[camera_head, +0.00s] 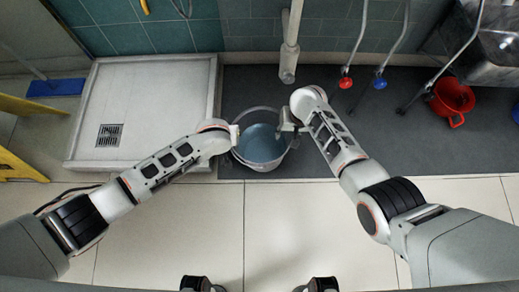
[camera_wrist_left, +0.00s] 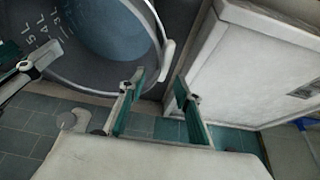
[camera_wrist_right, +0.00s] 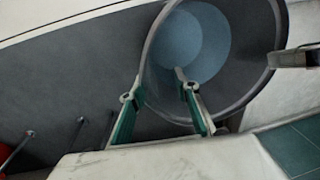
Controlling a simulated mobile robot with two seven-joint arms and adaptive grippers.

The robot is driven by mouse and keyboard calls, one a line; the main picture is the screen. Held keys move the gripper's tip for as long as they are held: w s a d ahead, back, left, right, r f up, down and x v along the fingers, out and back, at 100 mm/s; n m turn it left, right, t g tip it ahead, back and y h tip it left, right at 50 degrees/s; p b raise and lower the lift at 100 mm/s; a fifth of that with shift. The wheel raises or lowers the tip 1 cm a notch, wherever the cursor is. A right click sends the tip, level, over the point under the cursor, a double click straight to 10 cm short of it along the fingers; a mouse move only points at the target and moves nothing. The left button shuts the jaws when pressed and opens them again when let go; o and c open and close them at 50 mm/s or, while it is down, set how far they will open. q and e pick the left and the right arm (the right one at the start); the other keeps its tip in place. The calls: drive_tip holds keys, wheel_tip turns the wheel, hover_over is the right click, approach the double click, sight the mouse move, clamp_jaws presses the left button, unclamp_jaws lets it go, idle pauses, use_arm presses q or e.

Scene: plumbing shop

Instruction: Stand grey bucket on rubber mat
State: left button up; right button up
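The grey bucket (camera_head: 247,160) stands upright on the dark floor area by the front edge of that area. It looks blue inside, and litre marks show on its wall in the left wrist view (camera_wrist_left: 75,75). My left gripper (camera_head: 236,134) is at its left rim; its fingers (camera_wrist_left: 160,85) are apart with nothing clearly between them, near a white handle end. My right gripper (camera_head: 287,124) is at the right rim, open, with one finger (camera_wrist_right: 160,85) over the inside and one outside. The dark grey surface (camera_head: 350,130) may be the rubber mat; I cannot tell.
A white shower tray (camera_head: 150,75) with a drain lies left of the bucket. A white pipe (camera_head: 290,45) stands behind. A red pot (camera_head: 452,98), red and blue valve handles (camera_head: 345,83) and metal legs are at the right. Pale floor tiles (camera_head: 205,225) in front are clear.

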use_arm(q)
drive_tip(key=shift+w+a+f, duration=0.1)
drive_tip(key=shift+a, duration=0.2)
use_arm(e)
drive_tip(key=shift+s+f, duration=0.25)
drive_tip(key=shift+f, duration=0.05)
use_arm(q)
drive_tip(key=shift+a, duration=0.1)
use_arm(e)
drive_tip(key=shift+s, duration=0.1)
use_arm(q)
drive_tip(key=v, duration=0.8)
use_arm(e)
wheel_tip(320, 180, up, 12)
drive_tip(key=d, duration=0.2)
drive_tip(key=shift+s+f, duration=0.15)
drive_tip(key=shift+s, duration=0.25)
idle(0.6)
